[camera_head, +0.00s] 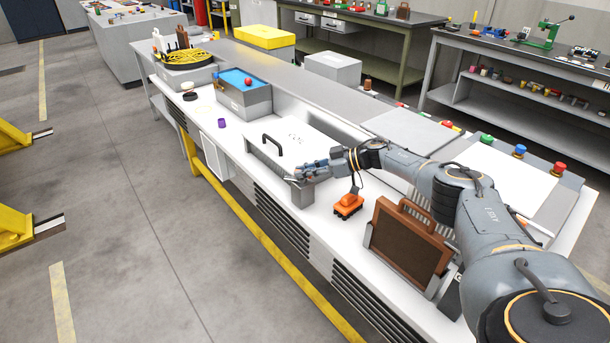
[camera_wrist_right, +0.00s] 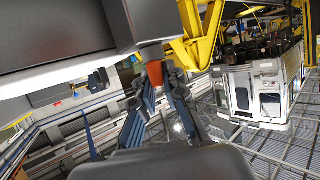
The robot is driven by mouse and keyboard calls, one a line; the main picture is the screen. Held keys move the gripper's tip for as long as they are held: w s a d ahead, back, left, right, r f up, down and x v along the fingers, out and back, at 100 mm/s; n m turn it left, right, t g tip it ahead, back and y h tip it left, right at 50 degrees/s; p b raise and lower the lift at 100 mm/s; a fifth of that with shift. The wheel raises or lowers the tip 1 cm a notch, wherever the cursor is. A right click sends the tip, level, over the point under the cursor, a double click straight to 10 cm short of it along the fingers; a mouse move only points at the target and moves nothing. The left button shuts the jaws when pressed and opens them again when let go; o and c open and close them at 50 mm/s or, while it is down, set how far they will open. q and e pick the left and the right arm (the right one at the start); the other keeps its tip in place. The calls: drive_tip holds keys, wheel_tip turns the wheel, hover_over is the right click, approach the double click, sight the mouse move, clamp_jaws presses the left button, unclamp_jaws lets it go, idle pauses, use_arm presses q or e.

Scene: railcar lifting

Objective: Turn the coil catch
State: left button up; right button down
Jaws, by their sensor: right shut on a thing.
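My right gripper (camera_head: 308,172) is at the near right end of a grey-white box (camera_head: 285,140) with a black handle (camera_head: 272,144) on its top. In the right wrist view my gripper (camera_wrist_right: 161,80) has its fingertips close together around a small copper-orange piece, which I take for the coil catch (camera_wrist_right: 154,72). The piece sits at the end of a short dark stub on a large grey body (camera_wrist_right: 60,35). In the head view the fingers hide the catch, and its turn angle cannot be told. My left gripper is not in view.
Coloured buttons line the bench's back right. A yellow rail (camera_head: 262,232) runs along its front.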

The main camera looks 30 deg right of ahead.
drive_tip(key=c, duration=1.4)
unclamp_jaws()
drive_tip(key=v, duration=1.2)
drive_tip(key=shift+f, duration=0.1)
